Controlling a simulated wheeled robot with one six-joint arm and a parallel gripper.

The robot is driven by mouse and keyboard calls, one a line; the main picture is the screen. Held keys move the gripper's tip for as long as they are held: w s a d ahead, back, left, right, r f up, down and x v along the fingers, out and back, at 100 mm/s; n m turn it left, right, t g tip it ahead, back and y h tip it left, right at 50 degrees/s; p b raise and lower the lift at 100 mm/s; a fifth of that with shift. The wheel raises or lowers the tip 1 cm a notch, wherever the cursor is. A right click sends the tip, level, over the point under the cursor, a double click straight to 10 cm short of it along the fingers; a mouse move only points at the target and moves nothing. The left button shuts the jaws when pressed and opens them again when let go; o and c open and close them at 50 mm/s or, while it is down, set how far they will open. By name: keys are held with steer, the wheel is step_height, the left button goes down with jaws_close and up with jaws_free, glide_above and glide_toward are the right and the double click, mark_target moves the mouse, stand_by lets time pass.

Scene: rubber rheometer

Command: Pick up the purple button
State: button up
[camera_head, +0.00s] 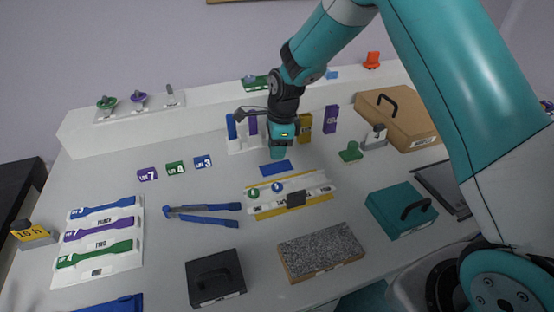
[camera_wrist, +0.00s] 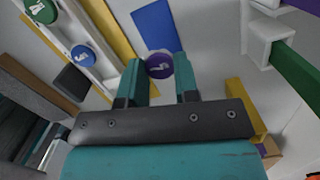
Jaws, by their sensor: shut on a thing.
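The purple button (camera_wrist: 159,66) is a round disc with a white mark, held between my two teal fingertips in the wrist view. My gripper (camera_head: 278,156) is shut on it, a little above the table behind the blue flat pad. In the head view the button is hidden by my gripper. The white holder (camera_head: 317,181) in the middle of the table bears a green button (camera_head: 253,194) and a blue button (camera_head: 277,187). These two also show at the upper left of the wrist view, green (camera_wrist: 42,10) and blue (camera_wrist: 83,55).
A blue flat pad (camera_head: 276,167) lies just in front of my gripper. A white rack (camera_head: 236,145) with upright coloured pieces stands close behind it. A green stamp-like piece (camera_head: 350,152) is to the right. Blue pliers (camera_head: 205,214) lie to the left, with clear table around them.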

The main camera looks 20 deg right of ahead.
step_height(320, 180, up, 15)
steer(key=shift+r+b, duration=0.2)
steer(key=shift+b, duration=0.25)
steer(key=o, duration=0.4)
steer(key=shift+c, duration=0.2)
steer(key=c, duration=0.3)
steer(key=shift+s+d, duration=0.1)
